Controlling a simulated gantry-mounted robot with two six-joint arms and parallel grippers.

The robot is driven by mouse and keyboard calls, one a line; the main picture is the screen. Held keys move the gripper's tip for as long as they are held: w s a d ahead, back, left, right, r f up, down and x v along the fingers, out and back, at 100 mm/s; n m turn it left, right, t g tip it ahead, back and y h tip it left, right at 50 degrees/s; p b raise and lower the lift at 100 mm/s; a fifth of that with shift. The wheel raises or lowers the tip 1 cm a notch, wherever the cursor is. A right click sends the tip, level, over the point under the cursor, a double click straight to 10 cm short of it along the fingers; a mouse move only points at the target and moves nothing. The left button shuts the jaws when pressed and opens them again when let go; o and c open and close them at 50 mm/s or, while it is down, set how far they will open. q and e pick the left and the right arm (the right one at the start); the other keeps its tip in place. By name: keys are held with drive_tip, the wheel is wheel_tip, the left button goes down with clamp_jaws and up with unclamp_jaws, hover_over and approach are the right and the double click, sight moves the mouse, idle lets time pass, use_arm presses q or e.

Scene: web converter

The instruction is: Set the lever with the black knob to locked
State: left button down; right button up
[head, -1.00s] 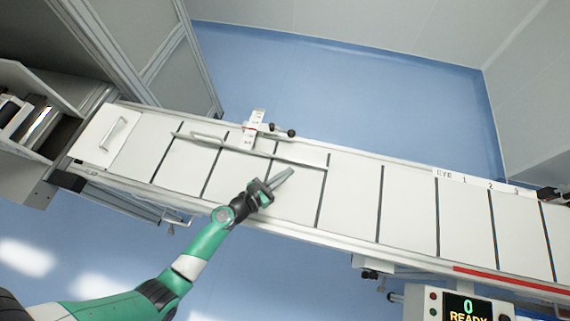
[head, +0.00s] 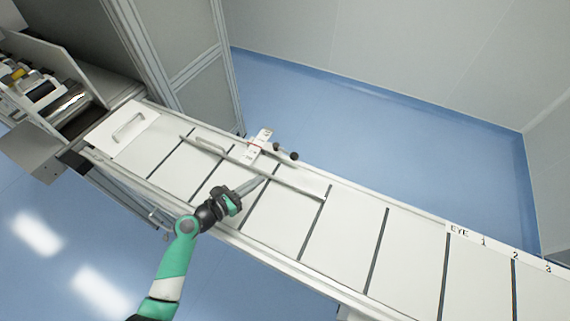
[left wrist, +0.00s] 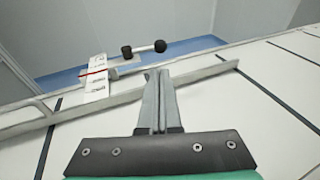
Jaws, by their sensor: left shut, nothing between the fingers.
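The lever has a dark round knob (head: 278,147) and a second dark knob (head: 294,156) beside it, at the far rail of the table. In the left wrist view the two black knobs (left wrist: 127,51) sit on the ends of a short light bar, just beyond the fingertips. A white label plate (head: 259,140) with a red line stands left of them; its text is too small to read. My left gripper (head: 260,181) is shut and empty, over the table near the long bar, short of the knobs and apart from them. My right gripper is not in view.
A long metal bar (head: 285,183) with a handle (head: 210,145) lies along the table between my left gripper and the far rail. A white cover with a handle (head: 128,128) is at the left end. The table surface (head: 345,240) to the right is clear.

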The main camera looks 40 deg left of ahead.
sight(291, 158)
use_arm(q)
drive_tip(key=w+b, duration=0.1)
drive_tip(key=w, duration=0.2)
drive_tip(key=w+f+b, duration=0.1)
drive_tip(key=w, duration=0.3)
drive_tip(key=w+f+b, duration=0.1)
drive_tip(key=w+b, duration=0.1)
drive_tip(key=w, duration=0.2)
drive_tip(key=shift+w+f, duration=0.2)
drive_tip(key=shift+w, duration=0.45)
drive_tip(key=shift+w+d, duration=0.1)
drive_tip(key=shift+w+f, duration=0.1)
drive_tip(key=shift+w, duration=0.4)
drive_tip(key=shift+s+d+f, duration=0.1)
drive_tip(key=shift+f, duration=0.15)
